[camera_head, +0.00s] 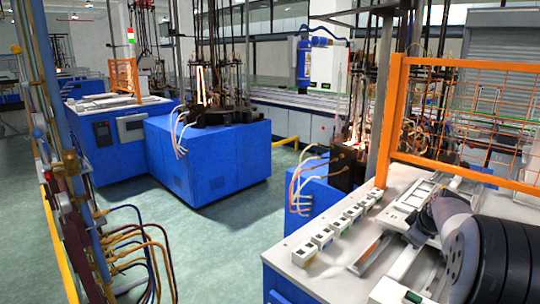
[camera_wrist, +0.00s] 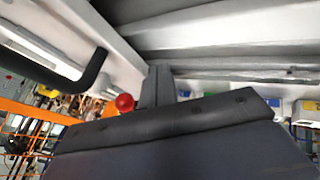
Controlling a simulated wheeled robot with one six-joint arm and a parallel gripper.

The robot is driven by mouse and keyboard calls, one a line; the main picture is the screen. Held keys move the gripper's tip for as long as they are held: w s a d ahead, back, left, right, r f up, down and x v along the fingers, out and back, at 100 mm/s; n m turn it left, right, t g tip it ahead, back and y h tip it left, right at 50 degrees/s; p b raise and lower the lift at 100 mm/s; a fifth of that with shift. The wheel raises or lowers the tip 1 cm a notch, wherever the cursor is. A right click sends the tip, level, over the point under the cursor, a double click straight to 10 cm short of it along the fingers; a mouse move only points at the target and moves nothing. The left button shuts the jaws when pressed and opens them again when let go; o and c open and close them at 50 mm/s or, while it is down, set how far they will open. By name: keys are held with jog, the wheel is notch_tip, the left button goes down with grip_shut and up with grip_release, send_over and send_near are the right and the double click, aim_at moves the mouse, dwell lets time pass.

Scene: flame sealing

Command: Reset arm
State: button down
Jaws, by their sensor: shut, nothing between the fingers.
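My gripper (camera_wrist: 159,82) shows in the wrist view as a dark body across the lower part, with narrow fingers together at the top middle. It is shut and I see nothing held in it. A red ball-shaped knob (camera_wrist: 125,102) shows just left of the fingers; I cannot tell whether it touches them. In the head view my arm, with black ring-shaped parts, is at the lower right, over a white-topped workbench (camera_head: 290,259). My fingertips cannot be made out in the head view.
An orange mesh guard (camera_head: 453,164) stands behind the bench. A row of small white blocks (camera_head: 345,222) lies on the bench. In the wrist view a bent black bar (camera_wrist: 88,75) and pale beams are close to the gripper. Green floor (camera_head: 240,235) is clear between the blue machines (camera_head: 215,160).

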jog(key=shift+w+a+f, duration=0.15)
jog(key=shift+a+f, duration=0.15)
jog(key=shift+a, duration=0.15)
jog(key=shift+s+a+r, duration=0.15)
jog(key=shift+s+a, duration=0.15)
jog(key=shift+s, duration=0.3)
jog(key=shift+s+a+r, duration=0.1)
jog(key=shift+s+a, duration=0.2)
jog(key=shift+s, duration=0.3)
jog(key=shift+s+a+f, duration=0.1)
jog(key=shift+a+f, duration=0.1)
jog(key=shift+a, duration=0.2)
jog(key=shift+s, duration=0.15)
